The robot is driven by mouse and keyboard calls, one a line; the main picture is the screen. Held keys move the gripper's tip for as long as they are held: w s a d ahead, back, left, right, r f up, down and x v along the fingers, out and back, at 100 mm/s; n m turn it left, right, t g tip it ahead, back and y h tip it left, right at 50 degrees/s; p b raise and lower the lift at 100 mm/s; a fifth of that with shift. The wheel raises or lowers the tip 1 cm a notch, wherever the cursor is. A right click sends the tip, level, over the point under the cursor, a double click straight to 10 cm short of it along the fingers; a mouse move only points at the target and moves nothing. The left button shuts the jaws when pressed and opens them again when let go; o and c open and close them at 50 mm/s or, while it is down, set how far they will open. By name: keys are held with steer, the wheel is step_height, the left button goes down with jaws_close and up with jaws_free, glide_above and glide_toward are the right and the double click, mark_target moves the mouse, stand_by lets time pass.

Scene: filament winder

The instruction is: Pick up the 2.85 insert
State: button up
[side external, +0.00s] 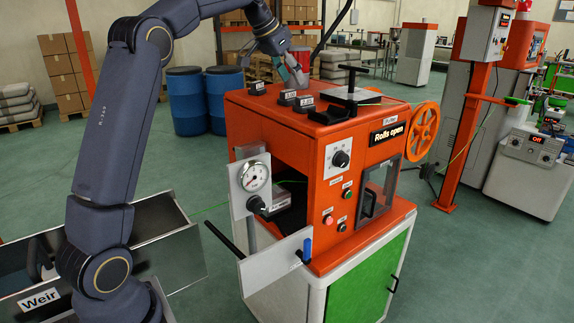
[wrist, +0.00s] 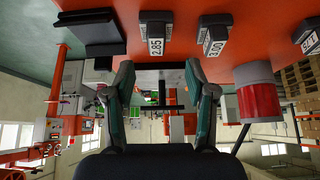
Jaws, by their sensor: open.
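The 2.85 insert (wrist: 158,25) is a small dark block with a white label, on the orange machine top near the upper middle of the wrist view. In the side view a small labelled block (side external: 303,105), apparently the same insert, stands near the top's front edge. The similar 3.00 insert (wrist: 215,30) is to its right in the wrist view. My gripper (wrist: 160,72) is open with nothing between its fingers. In the side view my gripper (side external: 291,77) is above the rear of the machine top, apart from the inserts.
A block labelled SET (wrist: 308,38) is at the wrist view's right edge. A black T-handle (side external: 352,72) rises from the machine top (side external: 235,95). An orange wheel (side external: 424,130) is at its right side.

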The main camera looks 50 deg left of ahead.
mark_target(304, 97)
steer(key=x, duration=0.7)
steer(key=shift+d+f, duration=0.1)
steer(key=shift+d, duration=0.2)
jaws_close()
